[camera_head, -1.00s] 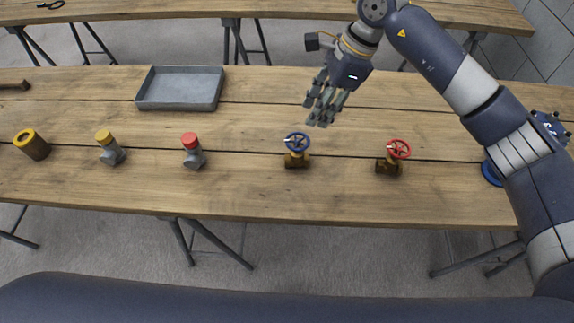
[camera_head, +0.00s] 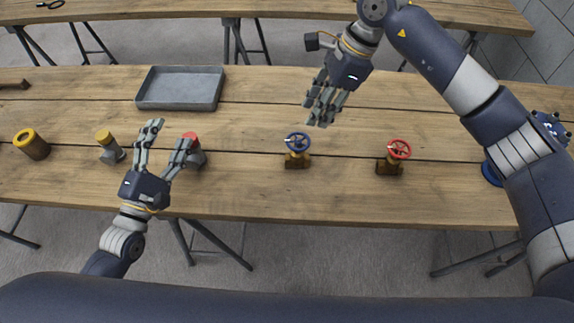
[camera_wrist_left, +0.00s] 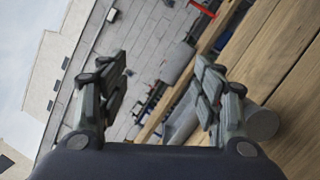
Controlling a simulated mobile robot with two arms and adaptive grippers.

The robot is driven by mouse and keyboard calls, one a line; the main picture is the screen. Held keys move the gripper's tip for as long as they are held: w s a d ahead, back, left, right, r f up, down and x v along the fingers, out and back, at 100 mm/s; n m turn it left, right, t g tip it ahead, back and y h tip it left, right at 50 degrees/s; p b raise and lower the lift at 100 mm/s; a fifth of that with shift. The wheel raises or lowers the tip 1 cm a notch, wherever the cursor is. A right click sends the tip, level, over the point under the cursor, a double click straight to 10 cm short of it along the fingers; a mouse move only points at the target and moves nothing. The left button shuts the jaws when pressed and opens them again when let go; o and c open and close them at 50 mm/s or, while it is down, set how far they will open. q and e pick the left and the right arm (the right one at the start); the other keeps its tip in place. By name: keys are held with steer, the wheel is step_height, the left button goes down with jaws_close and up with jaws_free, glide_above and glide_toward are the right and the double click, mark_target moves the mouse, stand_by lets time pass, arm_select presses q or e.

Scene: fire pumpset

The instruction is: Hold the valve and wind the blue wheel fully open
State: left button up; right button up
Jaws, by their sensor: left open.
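The blue wheel (camera_head: 298,142) sits on top of a brass-coloured valve (camera_head: 297,161) that stands upright near the middle of the table. My left gripper (camera_head: 168,136) is open and empty, well to the left of the valve. One of its fingers overlaps the red-capped fitting in the head view; I cannot tell whether they touch. Its two spread fingers also show in the left wrist view (camera_wrist_left: 160,90). My right gripper (camera_head: 321,115) hangs just behind the blue-wheeled valve, apart from it, with fingers pointing down; their opening is unclear.
A red-wheeled valve (camera_head: 390,160) stands to the right. A grey tray (camera_head: 180,104) lies behind. Bare table separates the red-capped fitting from the blue-wheeled valve.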

arm_select(q)
steer(key=s+d+n+y, duration=0.2)
steer(key=s+d+n, duration=0.2)
steer(key=d+n, duration=0.85)
steer(key=g+h, duration=0.3)
steer(key=h, duration=0.1)
glide_toward(304, 134)
steer(key=shift+w+a+f+m, duration=0.1)
steer(key=shift+w+f+m, duration=0.1)
steer(key=shift+w+f, duration=0.25)
steer(key=shift+w+a+f+m, duration=0.15)
steer(key=shift+w+f, duration=0.1)
steer(key=shift+f, duration=0.4)
steer(key=shift+w+d, duration=0.4)
steer(key=shift+w, duration=0.1)
steer(key=x, duration=0.9)
steer(key=shift+w+f, duration=0.15)
steer(key=shift+w, duration=0.1)
steer(key=shift+c, duration=0.5)
jaws_close()
